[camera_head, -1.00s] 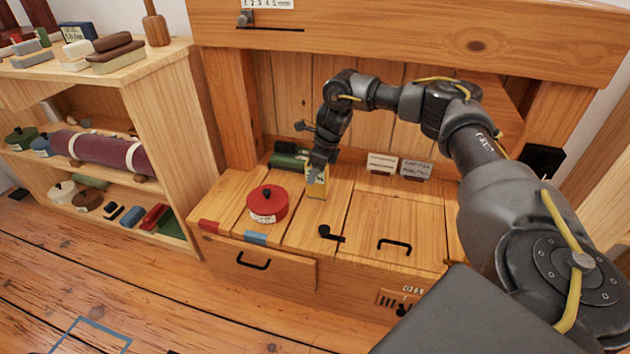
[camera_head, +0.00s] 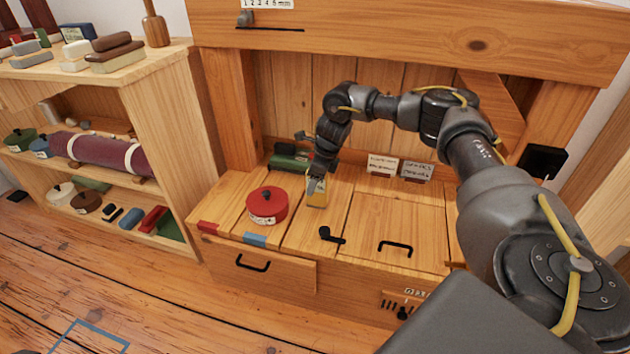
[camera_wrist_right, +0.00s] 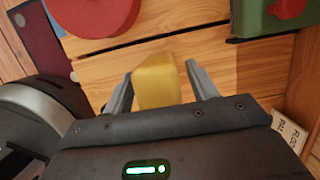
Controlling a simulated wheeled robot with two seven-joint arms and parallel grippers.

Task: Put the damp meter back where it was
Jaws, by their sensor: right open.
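The yellow block-shaped damp meter (camera_head: 316,193) stands on the wooden bench top, right of a red lidded pot. In the right wrist view the yellow meter (camera_wrist_right: 158,82) is between the two fingers. My right gripper (camera_head: 320,174) points down over the meter from above. Its fingers are apart on either side of it, and a small gap shows at the sides in the wrist view (camera_wrist_right: 160,88). The head view hides the fingertips and the top of the meter. My left gripper is not in view.
The red pot (camera_head: 267,205) stands close on the left. A dark green case (camera_head: 290,158) lies behind. Two small label cards (camera_head: 382,164) stand at the back right. A black latch (camera_head: 331,235) and a lid handle (camera_head: 395,248) stick up in front. A thick beam (camera_head: 420,40) crosses above.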

